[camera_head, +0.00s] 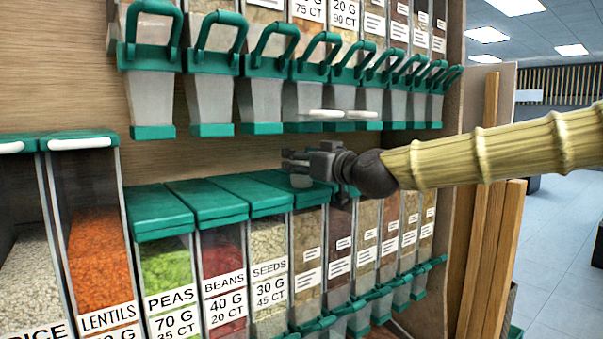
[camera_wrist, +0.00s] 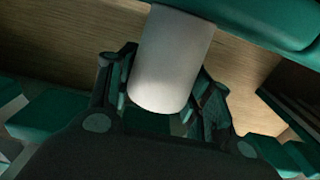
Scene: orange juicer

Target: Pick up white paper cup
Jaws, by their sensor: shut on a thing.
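The white paper cup (camera_wrist: 172,55) is in the middle of the wrist view, a plain white cylinder tilted slightly. My gripper (camera_wrist: 165,75) is shut on it, with one dark finger on each side. In the head view my gripper (camera_head: 300,162) is between the upper row of dispensers and the green lids of the lower bins. A small pale shape by its fingers there may be the cup, but most of it is hidden.
Upper dispensers (camera_head: 262,95) with green handles hang close above my gripper. Lower bins (camera_head: 205,205) with green lids hold lentils, peas, beans and seeds. A wooden back panel (camera_head: 180,160) lies behind. Wooden boards (camera_head: 485,260) stand at the right, with open floor beyond.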

